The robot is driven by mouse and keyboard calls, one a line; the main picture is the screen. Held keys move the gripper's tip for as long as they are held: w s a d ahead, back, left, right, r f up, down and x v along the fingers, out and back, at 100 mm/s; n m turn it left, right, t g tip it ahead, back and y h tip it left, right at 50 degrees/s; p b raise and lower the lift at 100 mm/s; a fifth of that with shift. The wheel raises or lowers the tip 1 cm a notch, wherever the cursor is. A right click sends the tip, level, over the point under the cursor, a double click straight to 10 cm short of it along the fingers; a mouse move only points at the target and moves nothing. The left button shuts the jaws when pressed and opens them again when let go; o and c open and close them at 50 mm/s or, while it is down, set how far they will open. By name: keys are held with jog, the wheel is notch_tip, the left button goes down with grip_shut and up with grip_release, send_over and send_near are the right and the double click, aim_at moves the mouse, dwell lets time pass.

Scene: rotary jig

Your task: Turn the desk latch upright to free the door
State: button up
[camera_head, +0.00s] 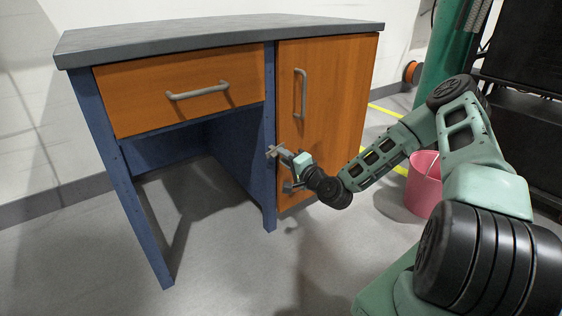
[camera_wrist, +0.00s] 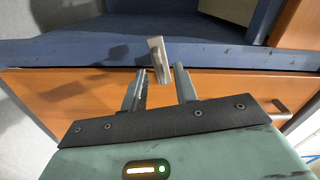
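The desk latch (camera_wrist: 158,60) is a small pale grey bar on the blue post (camera_head: 270,110) beside the orange door (camera_head: 345,90). In the wrist view it lies across the post, slightly tilted, with its near end reaching towards the door. The head view shows it small and partly merged with my fingertips. My gripper (camera_wrist: 160,72) is open, its two grey fingers spread on either side of the latch's near end. A gap shows between the latch and each finger in the wrist view. The door is closed.
The door has a grey vertical handle (camera_head: 300,93). The orange drawer (camera_head: 180,90) on the left is closed and has a grey handle (camera_head: 198,90). The space under the drawer is empty. A pink bin (camera_head: 424,185) stands on the floor behind my arm. A green column (camera_head: 446,50) rises at the back right.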

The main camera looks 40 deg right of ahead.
jog(key=shift+w, duration=1.2)
grip_shut()
jog(key=shift+r+n, duration=0.1)
jog(key=shift+n, duration=0.2)
jog(key=shift+s+n+p, duration=0.1)
jog(key=shift+n+p, duration=4.35)
jog(key=shift+n, duration=2.85)
jog(key=shift+f, duration=0.2)
